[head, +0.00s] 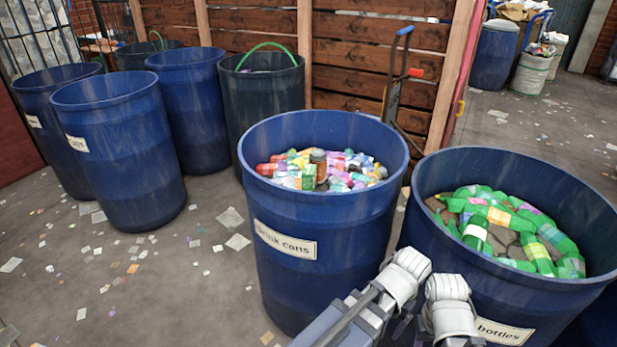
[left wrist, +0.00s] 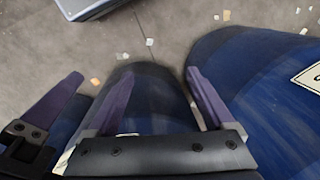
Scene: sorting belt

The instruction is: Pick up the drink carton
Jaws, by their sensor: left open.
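I cannot make out a drink carton in either view. My left gripper (left wrist: 135,75) shows in the left wrist view with its purple fingers spread apart and nothing between them. It hangs above dark blue barrels and the floor. In the head view, only grey and white arm parts of mine show at the bottom right, in front of the barrels, with no fingers visible. My right gripper is not in view.
The blue drink cans barrel (head: 318,245) holds mixed colourful items (head: 340,165). The blue bottles barrel (head: 450,215) at right holds green bottles (head: 537,255). Several more barrels (head: 120,155) stand at left. Scraps litter the grey floor (head: 190,280).

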